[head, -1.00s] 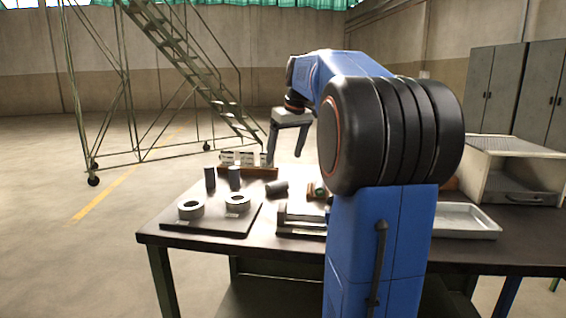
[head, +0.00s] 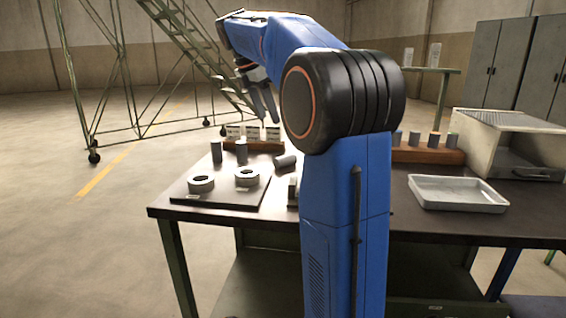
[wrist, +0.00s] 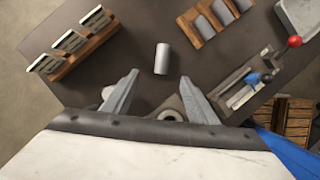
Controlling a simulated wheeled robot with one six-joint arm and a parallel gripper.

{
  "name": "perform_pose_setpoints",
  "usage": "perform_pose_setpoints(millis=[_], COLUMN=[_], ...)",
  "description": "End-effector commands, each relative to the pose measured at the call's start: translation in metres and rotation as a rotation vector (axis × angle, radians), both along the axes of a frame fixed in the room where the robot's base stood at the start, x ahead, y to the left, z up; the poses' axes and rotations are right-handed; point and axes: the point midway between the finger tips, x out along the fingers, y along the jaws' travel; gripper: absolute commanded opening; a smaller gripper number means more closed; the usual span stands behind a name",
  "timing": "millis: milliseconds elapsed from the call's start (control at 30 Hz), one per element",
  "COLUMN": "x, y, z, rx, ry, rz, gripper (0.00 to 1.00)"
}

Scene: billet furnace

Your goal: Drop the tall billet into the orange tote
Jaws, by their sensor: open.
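Two dark grey cylinders stand upright on the table's left side, a left one (head: 216,151) and a right one (head: 241,152). A third grey cylinder (head: 285,161) lies on its side to their right. I cannot tell for sure which is the tall billet. My gripper (head: 264,112) is open and empty above the table, fingers pointing down. In the wrist view, a grey cylinder (wrist: 162,58) lies just beyond the gap between my fingertips (wrist: 159,77). A pale round piece is partly hidden behind the left finger. No orange tote shows in any view.
A dark plate (head: 215,197) holds two grey rings (head: 201,184). A wooden rack with white cards (head: 262,145) stands behind. Right are a wooden block with several cylinders (head: 428,157), a shallow tray (head: 458,208) and a metal box (head: 520,165). A red-knobbed fixture (wrist: 250,85) lies nearby.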

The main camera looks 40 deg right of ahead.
Motion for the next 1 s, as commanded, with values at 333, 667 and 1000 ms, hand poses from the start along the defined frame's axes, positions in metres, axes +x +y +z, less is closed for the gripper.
perform_pose_setpoints(millis=[333, 667, 1000], x=[-0.002, -0.003, -0.004], y=[-0.016, -0.037, -0.046], z=[-0.04, -0.092, -0.116], rx=[-0.005, -0.005, -0.005], ry=[0.017, 0.015, 0.013], rz=[0.019, 0.019, 0.02], gripper=[0.53, 0.53, 0.53])
